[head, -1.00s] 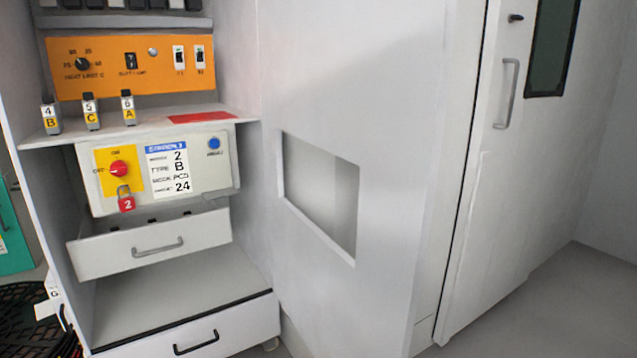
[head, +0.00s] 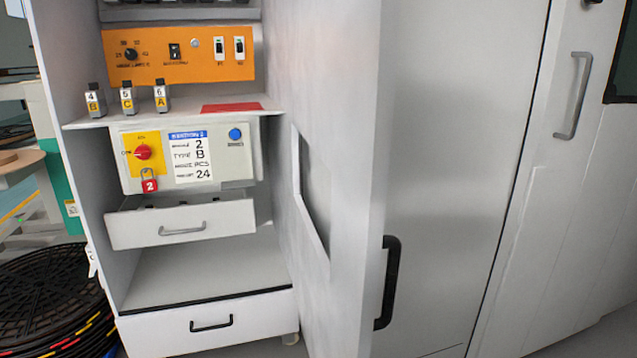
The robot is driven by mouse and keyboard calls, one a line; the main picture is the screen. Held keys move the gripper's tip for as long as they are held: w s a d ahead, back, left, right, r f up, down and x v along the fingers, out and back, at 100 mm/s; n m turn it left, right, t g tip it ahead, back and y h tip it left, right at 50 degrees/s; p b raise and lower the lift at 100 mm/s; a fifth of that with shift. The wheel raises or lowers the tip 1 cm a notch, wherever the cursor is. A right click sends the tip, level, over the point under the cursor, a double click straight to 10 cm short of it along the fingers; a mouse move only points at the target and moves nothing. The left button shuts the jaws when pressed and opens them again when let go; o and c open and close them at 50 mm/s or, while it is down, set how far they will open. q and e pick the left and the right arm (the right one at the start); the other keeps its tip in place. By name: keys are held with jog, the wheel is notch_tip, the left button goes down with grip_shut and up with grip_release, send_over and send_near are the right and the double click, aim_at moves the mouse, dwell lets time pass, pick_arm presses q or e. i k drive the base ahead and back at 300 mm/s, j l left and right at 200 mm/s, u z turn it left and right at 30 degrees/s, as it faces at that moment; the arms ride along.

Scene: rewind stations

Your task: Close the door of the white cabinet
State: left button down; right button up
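The white cabinet (head: 95,190) stands open at the left, with its inside showing. Its door (head: 350,130) is swung open on the cabinet's right side and juts toward me, seen at a steep angle. The door has a cut-out window (head: 312,195). A black handle (head: 388,283) stands at the door's near edge, on the side facing right. Neither of my grippers is in view, and nothing touches the door.
Black slotted discs (head: 45,300) are stacked at the lower left. A white door with a grey handle (head: 573,95) is at the right.

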aim_at(340, 57)
jog(key=i+l+u, duration=0.2)
jog(key=l+u, duration=0.15)
jog(key=l, duration=0.25)
jog(key=i+l+u, duration=0.15)
jog(key=l+u, duration=0.2)
jog(key=l, duration=0.3)
jog(key=l+u, duration=0.35)
jog(key=l, duration=0.3)
jog(key=k+l, duration=0.1)
jog(key=l, duration=0.35)
jog(key=k+l+u, duration=0.1)
jog(key=l, duration=0.3)
jog(key=k+l, duration=0.15)
jog(key=l, duration=0.3)
jog(key=i+u, duration=0.1)
